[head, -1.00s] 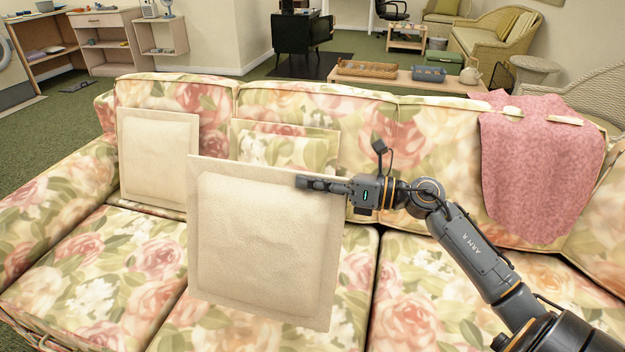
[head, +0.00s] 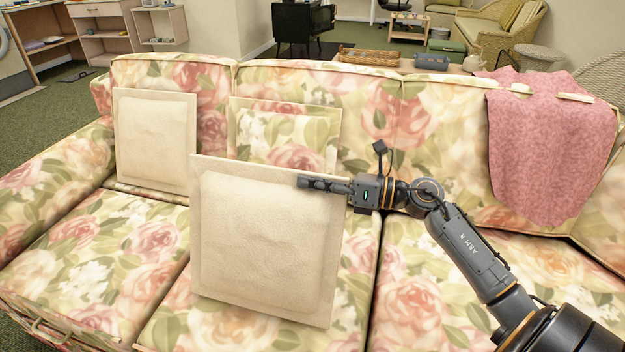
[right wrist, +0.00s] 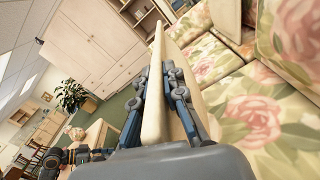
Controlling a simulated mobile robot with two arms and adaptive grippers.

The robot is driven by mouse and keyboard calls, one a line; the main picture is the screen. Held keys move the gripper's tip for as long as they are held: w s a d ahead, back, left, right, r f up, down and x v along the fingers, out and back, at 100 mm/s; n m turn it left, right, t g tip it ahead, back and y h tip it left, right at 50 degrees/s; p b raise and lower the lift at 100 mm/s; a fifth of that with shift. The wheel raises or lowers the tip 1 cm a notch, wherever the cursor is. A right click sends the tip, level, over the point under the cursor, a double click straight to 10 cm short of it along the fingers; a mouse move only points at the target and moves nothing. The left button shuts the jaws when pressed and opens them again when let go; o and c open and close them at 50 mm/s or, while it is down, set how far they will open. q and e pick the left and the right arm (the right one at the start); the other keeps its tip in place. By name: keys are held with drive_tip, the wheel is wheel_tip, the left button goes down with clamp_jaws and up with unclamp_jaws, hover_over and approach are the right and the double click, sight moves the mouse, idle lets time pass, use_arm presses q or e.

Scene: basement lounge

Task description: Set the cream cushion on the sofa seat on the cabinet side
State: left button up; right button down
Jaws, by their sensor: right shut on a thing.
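The cream cushion (head: 262,245) is held upright over the middle seat of the floral sofa (head: 430,300). My right gripper (head: 308,182) is shut on its upper right edge. In the right wrist view the cushion (right wrist: 155,90) stands edge-on between the fingers. Whether its lower edge touches the seat is unclear. A second cream cushion (head: 155,140) leans on the backrest at the left, and a floral cushion (head: 285,130) leans behind the held one. A tall pale cabinet (right wrist: 100,50) shows in the right wrist view. My left arm shows small there, its jaws unclear.
A pink throw (head: 550,140) hangs over the backrest at the right. The left seat (head: 90,245) is bare in front of its cushion, and the right seat is clear beneath my arm. A low table with baskets (head: 370,57) stands behind the sofa.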

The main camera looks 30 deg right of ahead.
idle(0.3)
drive_tip(key=c, duration=1.3)
unclamp_jaws()
drive_tip(key=shift+c, duration=0.2)
drive_tip(key=shift+f, duration=0.1)
drive_tip(key=shift+s, duration=0.1)
drive_tip(key=v, duration=1.2)
